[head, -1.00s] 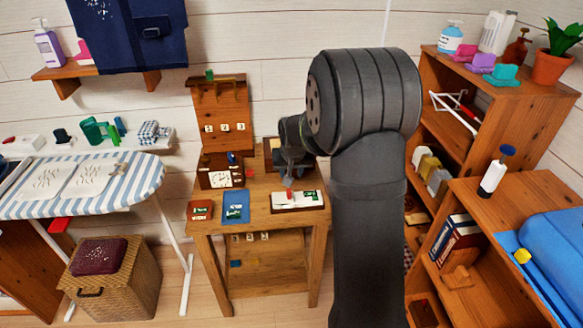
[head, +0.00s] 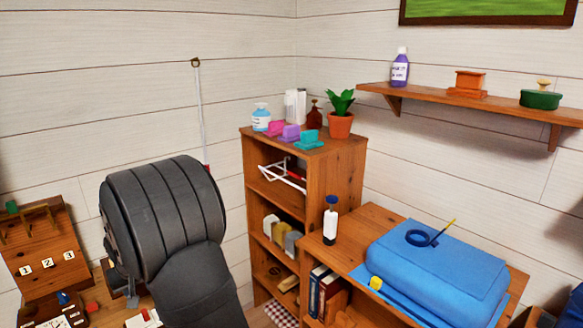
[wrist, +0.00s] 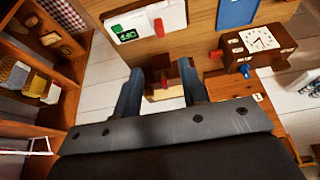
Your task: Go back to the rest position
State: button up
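My gripper (wrist: 160,70) shows in the wrist view with its two dark fingers apart and no object clearly held between them. It is by the edge of the small wooden table (wrist: 190,43), which carries a clock box (wrist: 262,40), a blue book (wrist: 236,11) and a white device with a green display (wrist: 146,22). In the head view my arm fills the lower left and hides most of the table.
A tall wooden shelf (head: 350,175) with bottles and a potted plant (head: 341,115) stands right of my arm. A pegboard (head: 45,255) stands at left. A wall shelf (head: 470,105) hangs at right.

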jog(key=x, duration=1.6)
jog(key=shift+a+f, duration=0.1)
jog(key=shift+f, duration=0.25)
jog(key=o, duration=1.2)
jog(key=shift+o, duration=0.8)
jog(key=shift+w+r, duration=0.1)
jog(key=shift+a+r, duration=0.15)
jog(key=shift+r, duration=0.1)
notch_tip(320, 180, up, 16)
jog(key=s+a+g+h, duration=0.1)
jog(key=a+g+h, duration=0.1)
jog(key=g+h, duration=0.1)
notch_tip(320, 180, down, 10)
jog(key=shift+s+d, duration=0.2)
jog(key=shift+s, duration=0.05)
